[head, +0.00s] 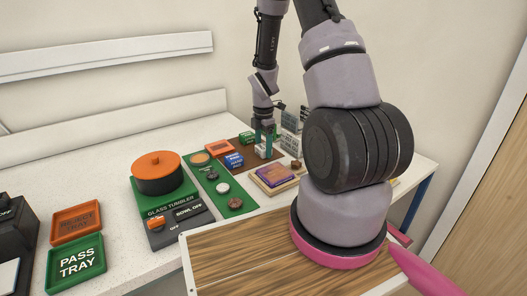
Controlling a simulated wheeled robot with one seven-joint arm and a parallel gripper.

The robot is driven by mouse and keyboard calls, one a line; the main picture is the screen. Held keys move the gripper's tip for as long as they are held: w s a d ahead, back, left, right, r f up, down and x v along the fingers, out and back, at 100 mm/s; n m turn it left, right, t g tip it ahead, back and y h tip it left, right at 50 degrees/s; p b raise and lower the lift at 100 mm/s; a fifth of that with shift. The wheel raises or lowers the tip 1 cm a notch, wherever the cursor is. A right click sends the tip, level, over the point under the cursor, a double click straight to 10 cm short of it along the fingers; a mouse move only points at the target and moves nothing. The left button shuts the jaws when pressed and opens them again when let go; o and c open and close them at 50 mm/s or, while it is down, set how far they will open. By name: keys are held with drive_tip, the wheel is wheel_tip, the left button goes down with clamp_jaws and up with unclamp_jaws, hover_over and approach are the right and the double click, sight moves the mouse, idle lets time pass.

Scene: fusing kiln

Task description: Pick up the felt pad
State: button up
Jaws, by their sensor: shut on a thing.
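My gripper (263,150) is small and far off in the head view, pointing down over the brown board (239,144) at the back of the white table. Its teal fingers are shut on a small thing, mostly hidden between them. A pale patch shows at the fingertips, but I cannot tell whether it is the felt pad. I cannot pick out the felt pad for certain anywhere else in view. Whether the held thing touches the board is too small to tell.
A blue block (233,160) and an orange tray (219,147) sit left of my gripper. A purple slab (275,175) lies in front. Upright grey signs (290,121) stand behind. A glass tumbler (158,172) and pass tray (76,262) stand further left.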

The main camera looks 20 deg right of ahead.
sight(263, 147)
wheel_tip(263, 147, up, 10)
drive_tip(key=shift+r, duration=0.1)
idle(0.4)
drive_tip(key=o, duration=0.6)
drive_tip(key=c, duration=0.3)
